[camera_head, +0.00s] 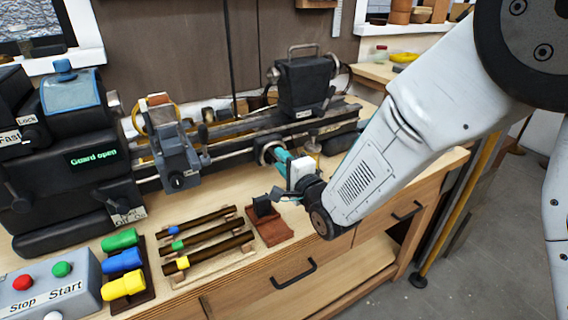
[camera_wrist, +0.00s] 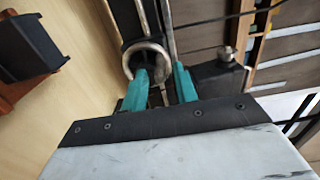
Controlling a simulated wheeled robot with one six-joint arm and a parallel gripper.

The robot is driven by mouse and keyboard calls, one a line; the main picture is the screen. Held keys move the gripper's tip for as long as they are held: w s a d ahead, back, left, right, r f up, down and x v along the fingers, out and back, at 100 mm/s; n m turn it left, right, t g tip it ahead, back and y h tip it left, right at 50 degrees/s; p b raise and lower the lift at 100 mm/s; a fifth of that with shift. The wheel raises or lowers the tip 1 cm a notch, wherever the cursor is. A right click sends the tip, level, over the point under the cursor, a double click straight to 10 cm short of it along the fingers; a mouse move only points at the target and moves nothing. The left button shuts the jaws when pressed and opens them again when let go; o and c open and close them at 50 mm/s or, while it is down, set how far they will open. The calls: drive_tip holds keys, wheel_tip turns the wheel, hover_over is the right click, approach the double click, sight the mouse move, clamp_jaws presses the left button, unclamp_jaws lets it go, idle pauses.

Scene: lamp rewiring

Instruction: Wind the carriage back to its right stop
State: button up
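The carriage (camera_head: 178,160) is a grey-blue block on the lathe bed, at the left part of the bed close to the headstock. A round metal handwheel (camera_head: 266,150) sits on the front of the bed further right; it shows as a ring in the wrist view (camera_wrist: 146,44). My gripper (camera_head: 280,156) is at the handwheel. In the wrist view its two teal fingers (camera_wrist: 160,72) are apart, the left tip overlapping the ring's lower edge and the right tip beside the ring. I cannot tell whether they touch it. The right stop is not clearly made out.
The tailstock (camera_head: 305,85) stands on the bed behind the handwheel. The headstock screen (camera_head: 92,155) reads "Guard open". A reddish-brown stand (camera_head: 270,229) with a black block is just below my gripper. Dark rods lie on a rack (camera_head: 222,262); coloured handles and a Start/Stop box (camera_head: 45,285) are at left.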

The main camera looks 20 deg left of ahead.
clamp_jaws()
drive_tip(key=c, duration=0.6)
unclamp_jaws()
drive_tip(key=shift+w+d, duration=0.1)
